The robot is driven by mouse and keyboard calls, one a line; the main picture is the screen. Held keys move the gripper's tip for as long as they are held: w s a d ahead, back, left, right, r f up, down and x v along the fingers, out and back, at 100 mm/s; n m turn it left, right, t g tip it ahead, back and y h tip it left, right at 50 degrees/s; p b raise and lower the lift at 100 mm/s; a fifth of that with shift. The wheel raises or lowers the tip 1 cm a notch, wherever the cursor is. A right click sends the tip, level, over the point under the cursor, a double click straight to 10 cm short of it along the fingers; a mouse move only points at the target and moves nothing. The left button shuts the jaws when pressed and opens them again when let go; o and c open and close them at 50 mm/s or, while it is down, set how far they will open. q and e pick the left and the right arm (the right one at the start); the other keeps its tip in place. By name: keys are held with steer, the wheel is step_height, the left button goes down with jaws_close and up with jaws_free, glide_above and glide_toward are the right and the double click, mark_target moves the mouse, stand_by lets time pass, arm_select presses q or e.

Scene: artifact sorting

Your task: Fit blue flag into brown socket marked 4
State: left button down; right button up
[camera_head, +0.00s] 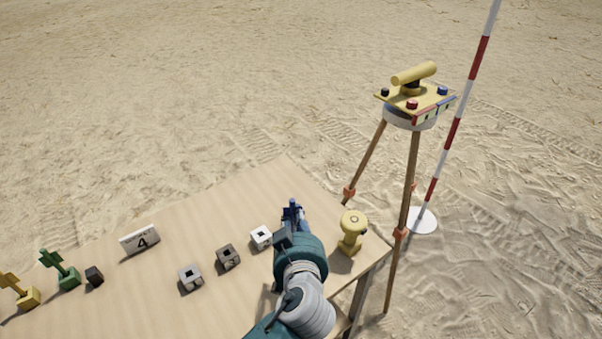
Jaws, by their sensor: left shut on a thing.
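My left gripper (291,222) is shut on the blue flag (293,211) near the right end of the table; the gripper and arm hide much of the flag. The flag is right of the row of small socket blocks, and I cannot tell whether it touches the table. A dark brownish socket block (228,257) with a square hole stands left of my gripper, between a grey block (190,278) and a white block (262,238). A white sign marked 4 (139,240) stands behind and left of them. My right gripper is not in view.
A green flag (66,271), a yellow flag (24,293) and a dark block (94,276) are at the table's left. A yellow knobbed object (352,235) stands near the right edge. A tripod (411,115) and red-white pole (456,117) stand beyond.

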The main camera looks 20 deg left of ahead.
arm_select(q)
steer(key=w+a+f+m+h+p, duration=0.15)
steer(key=w+f+m+h, duration=0.3)
steer(key=w, duration=0.45)
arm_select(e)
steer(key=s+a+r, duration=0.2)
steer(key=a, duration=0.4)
arm_select(q)
steer(key=shift+w+a+r+h+p, duration=1.2)
steer(key=shift+w+a+r, duration=0.4)
steer(key=shift+w+r, duration=0.7)
steer(key=shift+m+t, duration=0.3)
steer(key=shift+m, duration=0.25)
step_height(320, 180, down, 6)
steer(key=b, duration=0.4)
steer(key=shift+s, duration=0.15)
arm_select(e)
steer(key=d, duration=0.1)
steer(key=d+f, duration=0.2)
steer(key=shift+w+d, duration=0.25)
arm_select(q)
steer(key=shift+r, duration=0.1)
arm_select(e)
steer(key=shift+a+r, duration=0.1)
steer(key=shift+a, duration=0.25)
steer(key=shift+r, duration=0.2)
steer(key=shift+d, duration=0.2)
